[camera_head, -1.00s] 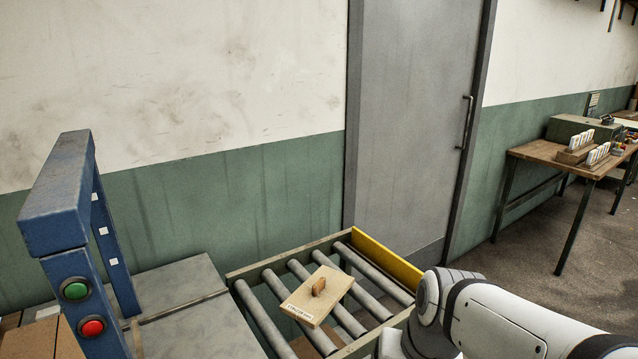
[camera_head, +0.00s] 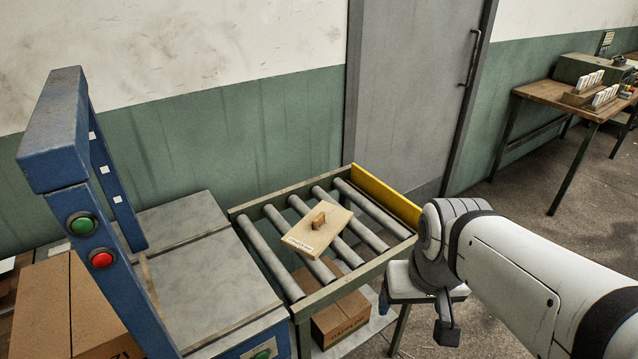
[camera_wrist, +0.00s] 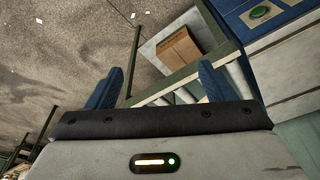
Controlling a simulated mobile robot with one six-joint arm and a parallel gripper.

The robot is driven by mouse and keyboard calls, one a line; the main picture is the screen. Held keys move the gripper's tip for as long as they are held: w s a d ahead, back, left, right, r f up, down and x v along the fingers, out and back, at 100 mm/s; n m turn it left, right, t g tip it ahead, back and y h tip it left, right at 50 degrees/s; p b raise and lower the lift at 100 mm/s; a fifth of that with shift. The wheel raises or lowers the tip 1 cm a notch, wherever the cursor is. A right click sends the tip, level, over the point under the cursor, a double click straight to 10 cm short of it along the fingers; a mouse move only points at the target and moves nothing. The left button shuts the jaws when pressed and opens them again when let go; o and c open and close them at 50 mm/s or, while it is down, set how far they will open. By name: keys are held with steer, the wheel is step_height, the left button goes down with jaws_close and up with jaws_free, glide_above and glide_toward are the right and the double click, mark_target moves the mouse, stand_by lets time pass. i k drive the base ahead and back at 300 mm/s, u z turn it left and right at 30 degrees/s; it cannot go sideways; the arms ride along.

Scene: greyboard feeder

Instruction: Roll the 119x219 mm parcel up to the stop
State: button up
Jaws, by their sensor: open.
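The parcel (camera_head: 312,238), a flat tan board with a small brown block on top and a white label at its near left edge, lies askew on the rollers of the feeder (camera_head: 272,258). The yellow stop (camera_head: 386,197) runs along the right end of the rollers, with a gap of bare rollers between it and the parcel. My gripper (camera_head: 447,330) hangs to the right of the feeder's near corner, apart from the parcel. In the wrist view my gripper (camera_wrist: 160,84) shows two blue fingers spread wide with nothing held. The parcel is not visible there.
A blue frame with green and red buttons (camera_head: 92,240) stands left of the feeder beside a grey table (camera_head: 195,285). A cardboard box (camera_head: 342,318) sits on the shelf beneath the rollers. More boxes (camera_head: 95,310) stand at left. A workbench (camera_head: 545,92) is far right.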

mark_target(310, 237)
steer(key=z, duration=1)
steer(key=k, duration=1.05)
steer(key=u, duration=0.35)
steer(key=i, duration=1.5)
steer(key=u, duration=0.1)
